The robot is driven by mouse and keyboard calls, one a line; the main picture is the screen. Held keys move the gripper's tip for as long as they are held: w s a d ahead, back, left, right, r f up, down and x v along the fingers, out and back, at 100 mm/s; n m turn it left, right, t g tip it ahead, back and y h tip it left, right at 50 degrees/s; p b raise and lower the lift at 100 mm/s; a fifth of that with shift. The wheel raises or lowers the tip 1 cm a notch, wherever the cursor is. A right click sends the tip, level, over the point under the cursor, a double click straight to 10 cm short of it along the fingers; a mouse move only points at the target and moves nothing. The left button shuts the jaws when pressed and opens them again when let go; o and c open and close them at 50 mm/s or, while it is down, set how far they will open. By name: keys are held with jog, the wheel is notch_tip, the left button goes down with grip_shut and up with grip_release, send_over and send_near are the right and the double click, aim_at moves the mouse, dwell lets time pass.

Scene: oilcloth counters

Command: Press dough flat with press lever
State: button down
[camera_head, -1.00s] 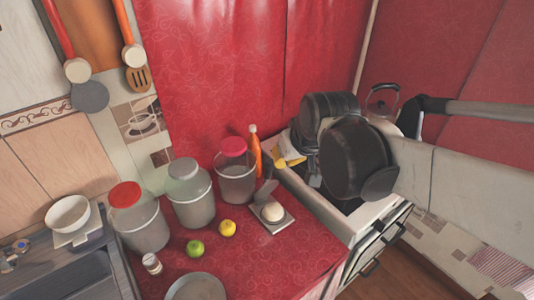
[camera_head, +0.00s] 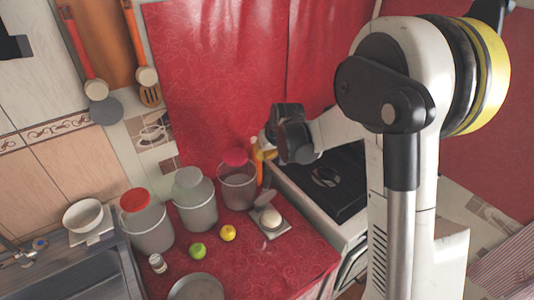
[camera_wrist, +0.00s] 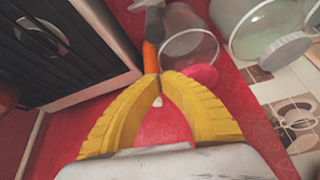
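The press (camera_head: 284,240) is a small pale plate on the red counter, and a whitish ball of dough (camera_head: 272,219) rests on it. Its dark lever (camera_head: 265,198) stands raised and tilted behind the dough. A dark grey part, likely the lever (camera_wrist: 154,22), shows at the top of the wrist view; the dough is not clear there.
Lidded containers stand to the left, one with a pink lid (camera_head: 236,157) close to my gripper. A green apple (camera_head: 198,250), a yellow fruit (camera_head: 228,233) and a small jar (camera_head: 157,263) lie in front. The stove (camera_head: 328,180) is right of the counter.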

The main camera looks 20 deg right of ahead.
jog(key=f, duration=0.1)
jog(key=s+f, duration=0.1)
jog(key=s+f+b, duration=0.1)
jog(key=f, duration=0.1)
jog(key=shift+s+f, duration=0.1)
dwell(0.5)
